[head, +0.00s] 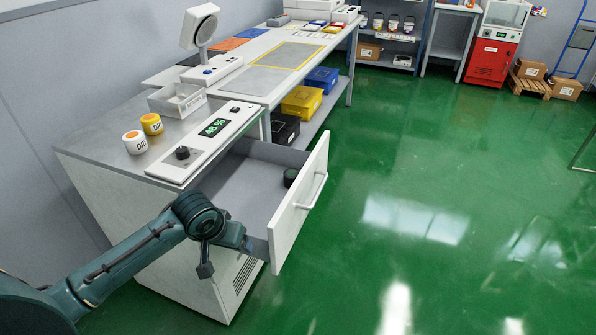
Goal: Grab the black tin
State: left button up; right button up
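A small dark round tin (290,177), black with a greenish top, sits inside the open drawer (236,186), close to the inner side of its white front panel. My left arm comes in from the lower left. My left gripper (226,254) is at the drawer's near side, outside it and apart from the tin. Its fingers are small and partly overlapped, so I cannot tell whether it is open or shut. My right gripper is not in view.
The drawer front with its handle (313,191) juts out over the green floor. On the cabinet top stand a white jar (135,142), a yellow jar (151,124), a control panel (214,127) and a white tray (177,101). Floor to the right is clear.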

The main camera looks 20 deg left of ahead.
aim_at(289, 175)
jog(key=i, duration=0.6)
jog(key=i+l, duration=0.15)
jog(key=i, duration=0.45)
